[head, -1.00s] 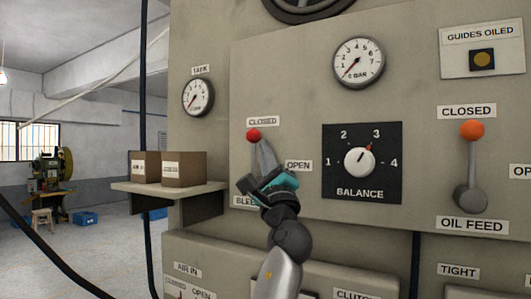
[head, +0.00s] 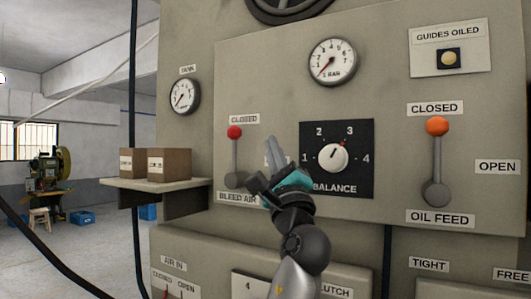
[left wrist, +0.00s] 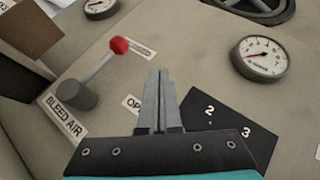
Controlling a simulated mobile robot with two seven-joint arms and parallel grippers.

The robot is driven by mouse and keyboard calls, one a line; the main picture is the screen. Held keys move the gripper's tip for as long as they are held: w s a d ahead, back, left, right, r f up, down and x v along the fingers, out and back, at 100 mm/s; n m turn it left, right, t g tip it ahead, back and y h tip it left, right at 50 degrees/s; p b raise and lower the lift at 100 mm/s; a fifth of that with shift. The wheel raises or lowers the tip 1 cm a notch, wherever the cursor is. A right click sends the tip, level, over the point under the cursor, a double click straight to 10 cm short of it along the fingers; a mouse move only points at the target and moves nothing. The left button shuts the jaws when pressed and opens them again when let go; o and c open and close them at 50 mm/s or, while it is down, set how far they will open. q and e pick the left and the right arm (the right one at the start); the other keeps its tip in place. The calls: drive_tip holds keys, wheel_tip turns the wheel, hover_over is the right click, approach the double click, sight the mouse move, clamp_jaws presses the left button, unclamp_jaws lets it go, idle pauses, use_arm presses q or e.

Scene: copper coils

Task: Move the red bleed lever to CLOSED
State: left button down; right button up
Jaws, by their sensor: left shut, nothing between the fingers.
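The red bleed lever (head: 235,155) stands upright on the panel, its red knob at the top just under the CLOSED label (head: 244,119). Its grey pivot sits above the BLEED AIR label (head: 237,198). The lever also shows in the left wrist view (left wrist: 99,65), with its knob beside the partly hidden CLOSED label. My left gripper (head: 272,143) is shut and empty, to the right of the lever and apart from it. In the head view it covers most of the OPEN label. In the left wrist view its fingertips (left wrist: 160,73) are together. My right gripper is not in view.
The BALANCE dial (head: 333,157) is just right of my left gripper. The orange-knobbed oil feed lever (head: 436,160) is further right. A shelf with two cardboard boxes (head: 168,163) sticks out at the left. Gauges (head: 332,62) are above.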

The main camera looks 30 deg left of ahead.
use_arm(q)
drive_tip(key=s+d, duration=0.2)
drive_tip(key=d, duration=0.1)
drive_tip(key=shift+d, duration=0.2)
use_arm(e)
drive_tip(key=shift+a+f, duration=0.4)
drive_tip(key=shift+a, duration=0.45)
use_arm(q)
drive_tip(key=shift+d, duration=0.1)
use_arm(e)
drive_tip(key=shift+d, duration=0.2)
